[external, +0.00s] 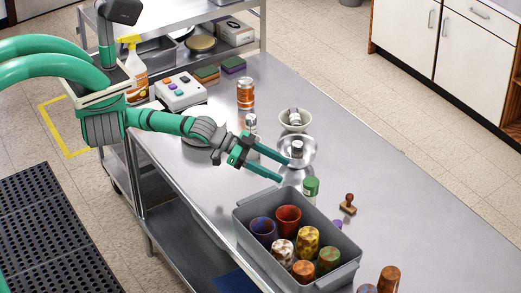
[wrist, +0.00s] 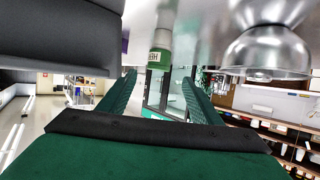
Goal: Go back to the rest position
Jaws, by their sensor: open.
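My gripper (external: 283,171) is at the end of my green arm, which reaches out over the steel counter (external: 385,175). Its two fingers are spread, with nothing visible between them. The fingertips are close to a metal bowl (external: 312,152) that holds a small jar, and to a green-and-white jar (external: 311,188). I cannot tell whether they touch anything. In the wrist view the fingers (wrist: 158,78) are apart; the green jar (wrist: 160,57) shows beyond them and the metal bowl (wrist: 262,52) is to the right.
A grey bin (external: 345,273) with several patterned cups stands just in front of the gripper. A stamp (external: 348,204) lies to its right. A pale bowl (external: 295,120), an orange can (external: 246,93), a button box (external: 181,92) and a spray bottle (external: 133,70) stand farther back. The counter's right side is mostly clear.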

